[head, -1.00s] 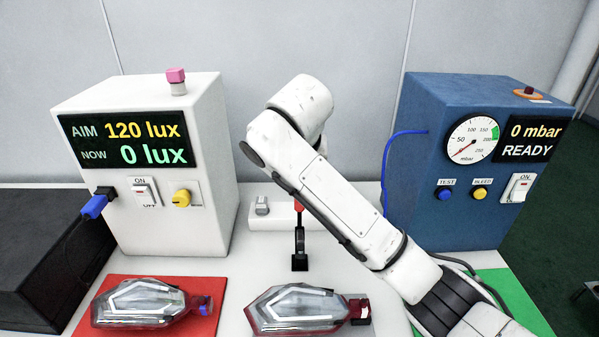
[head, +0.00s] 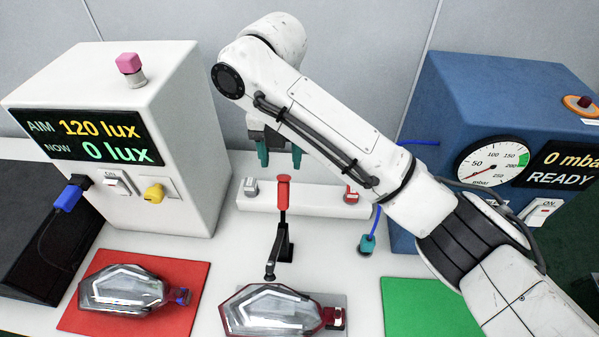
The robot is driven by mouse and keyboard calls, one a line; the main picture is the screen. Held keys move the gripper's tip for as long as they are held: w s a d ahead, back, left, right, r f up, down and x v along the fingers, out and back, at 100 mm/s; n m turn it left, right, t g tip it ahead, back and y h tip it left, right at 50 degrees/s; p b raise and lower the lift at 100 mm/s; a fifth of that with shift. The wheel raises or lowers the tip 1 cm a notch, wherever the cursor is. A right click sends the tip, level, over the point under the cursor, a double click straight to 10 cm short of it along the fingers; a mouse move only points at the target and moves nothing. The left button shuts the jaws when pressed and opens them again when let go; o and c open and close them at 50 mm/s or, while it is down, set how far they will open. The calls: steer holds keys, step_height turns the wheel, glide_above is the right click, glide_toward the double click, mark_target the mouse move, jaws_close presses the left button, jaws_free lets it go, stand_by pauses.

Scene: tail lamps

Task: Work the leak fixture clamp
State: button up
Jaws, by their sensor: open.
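The leak fixture clamp (head: 283,215) stands at mid-bench, its red handle pointing up and its black arm reaching toward the near side. The arm's tip is just behind a tail lamp (head: 272,311) with a clear lens and red housing on a grey plate; I cannot tell whether it touches the lamp. My gripper (head: 280,162) has teal fingers pointing down. It is open and empty, above and behind the red handle and apart from it in the picture. My arm comes in from the right and hides part of the blue leak tester (head: 440,120), which reads 0 mbar, READY.
A white light-test box (head: 185,205) stands at left, reading 0 lux. A second tail lamp (head: 125,290) lies on a red mat (head: 185,262). A green mat (head: 420,300) is bare where visible. A white rail (head: 320,200) lies behind the clamp, with a teal connector (head: 367,243) right of it.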

mark_target(283, 185)
step_height(283, 185, down, 10)
steer(key=shift+r, duration=0.15)
steer(key=shift+c, duration=0.3)
jaws_close()
stand_by(0.4)
